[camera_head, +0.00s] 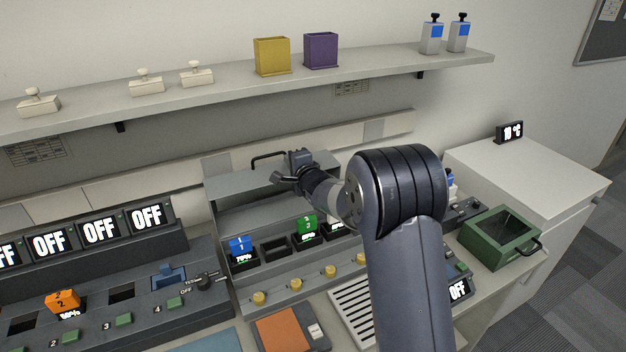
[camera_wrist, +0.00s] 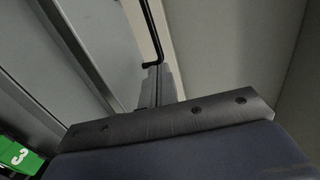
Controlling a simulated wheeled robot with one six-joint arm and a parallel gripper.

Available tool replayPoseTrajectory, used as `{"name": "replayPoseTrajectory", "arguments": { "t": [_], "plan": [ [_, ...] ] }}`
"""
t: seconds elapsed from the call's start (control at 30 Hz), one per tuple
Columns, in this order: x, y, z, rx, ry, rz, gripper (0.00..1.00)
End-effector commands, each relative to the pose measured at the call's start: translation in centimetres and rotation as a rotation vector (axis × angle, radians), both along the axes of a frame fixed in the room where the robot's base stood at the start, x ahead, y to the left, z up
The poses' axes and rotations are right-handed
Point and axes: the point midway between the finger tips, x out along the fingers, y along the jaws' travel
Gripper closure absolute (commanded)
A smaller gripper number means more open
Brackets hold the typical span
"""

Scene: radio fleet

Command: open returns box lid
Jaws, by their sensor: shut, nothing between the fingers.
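No box in view carries a readable "returns" label. A green box (camera_head: 503,225) with a dark window in its top and a black handle at its front right stands on the right end of the counter; its top looks closed. A grey housing (camera_head: 225,185) at the back centre has a black bar handle (camera_head: 268,157) on its upper panel. My gripper (camera_head: 283,175) is shut and empty, beside this handle and above the housing. In the wrist view the handle (camera_wrist: 151,32) rises just beyond my fingertips (camera_wrist: 155,78); contact cannot be told.
Numbered blue (camera_head: 240,247) and green (camera_head: 306,229) units sit in the housing below my arm. A shelf (camera_head: 200,97) with yellow and purple bins runs above. A white cabinet (camera_head: 530,175) stands at right. A charger console (camera_head: 90,270) is at left.

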Motion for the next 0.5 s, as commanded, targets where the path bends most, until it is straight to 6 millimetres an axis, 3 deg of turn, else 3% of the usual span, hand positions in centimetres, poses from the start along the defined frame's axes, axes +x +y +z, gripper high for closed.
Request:
{"name": "replayPoseTrajectory", "arguments": {
  "t": [0.5],
  "plan": [
    [-7.1, -2.8, 1.1, 0.001, 0.000, -0.001, 1.00]
  ]
}}
